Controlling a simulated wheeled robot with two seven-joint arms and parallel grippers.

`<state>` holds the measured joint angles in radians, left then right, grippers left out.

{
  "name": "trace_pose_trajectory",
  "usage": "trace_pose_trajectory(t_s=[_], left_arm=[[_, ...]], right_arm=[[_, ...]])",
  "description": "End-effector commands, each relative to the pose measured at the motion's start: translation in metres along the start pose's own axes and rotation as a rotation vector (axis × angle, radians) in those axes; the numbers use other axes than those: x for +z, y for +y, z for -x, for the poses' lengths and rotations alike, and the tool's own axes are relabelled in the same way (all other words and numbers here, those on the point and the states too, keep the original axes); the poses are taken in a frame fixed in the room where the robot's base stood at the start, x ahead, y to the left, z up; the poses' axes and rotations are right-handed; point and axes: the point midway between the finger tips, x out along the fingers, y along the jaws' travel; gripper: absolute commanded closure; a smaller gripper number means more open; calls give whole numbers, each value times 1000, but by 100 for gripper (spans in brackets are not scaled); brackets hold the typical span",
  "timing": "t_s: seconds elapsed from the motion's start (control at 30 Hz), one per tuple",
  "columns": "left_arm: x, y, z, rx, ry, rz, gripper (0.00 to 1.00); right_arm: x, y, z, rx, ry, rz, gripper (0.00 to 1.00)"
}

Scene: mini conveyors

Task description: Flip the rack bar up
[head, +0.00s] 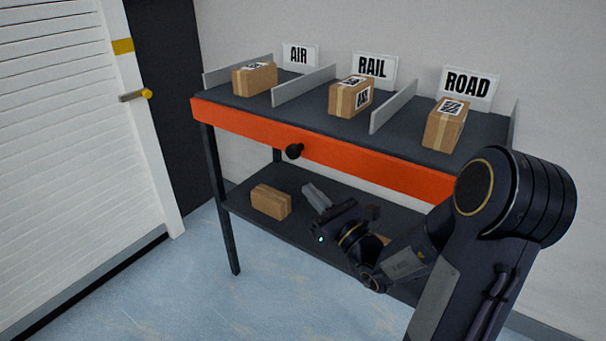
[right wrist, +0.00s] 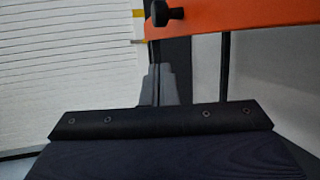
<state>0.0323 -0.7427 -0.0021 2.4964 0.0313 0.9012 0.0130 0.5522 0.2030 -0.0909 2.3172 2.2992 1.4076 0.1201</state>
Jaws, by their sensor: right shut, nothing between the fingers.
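The orange rack bar (head: 350,154) runs along the front edge of the rack's top shelf, with its face outward. A black round knob (head: 294,151) sticks out from it. In the right wrist view the orange bar (right wrist: 240,17) and its knob (right wrist: 160,13) show at the top. My right gripper (head: 308,188) is shut and empty, below the knob and apart from it, near the lower shelf. Its closed fingers (right wrist: 158,85) point up toward the knob in the right wrist view. My right arm hides the bar's right end. My left gripper is not in view.
Boxes stand in the top shelf's lanes under the signs AIR (head: 298,56), RAIL (head: 374,68) and ROAD (head: 467,83), split by grey dividers (head: 305,85). A box (head: 271,201) lies on the lower shelf (head: 245,212). A white shutter door (head: 65,120) is at left. The floor in front is clear.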

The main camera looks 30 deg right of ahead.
Motion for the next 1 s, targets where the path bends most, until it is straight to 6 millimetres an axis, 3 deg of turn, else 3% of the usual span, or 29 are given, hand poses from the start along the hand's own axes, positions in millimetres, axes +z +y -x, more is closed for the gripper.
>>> trace_pose_trajectory(t_s=[0.1,0.3,0.83,1.0], left_arm=[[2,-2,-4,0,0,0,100],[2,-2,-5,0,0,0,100],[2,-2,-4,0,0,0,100],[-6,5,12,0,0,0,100]], right_arm=[[1,1,-24,3,-4,0,100],[22,0,-41,0,-2,1,100],[30,0,-48,-1,1,0,100],[51,0,-54,0,-2,1,100]])
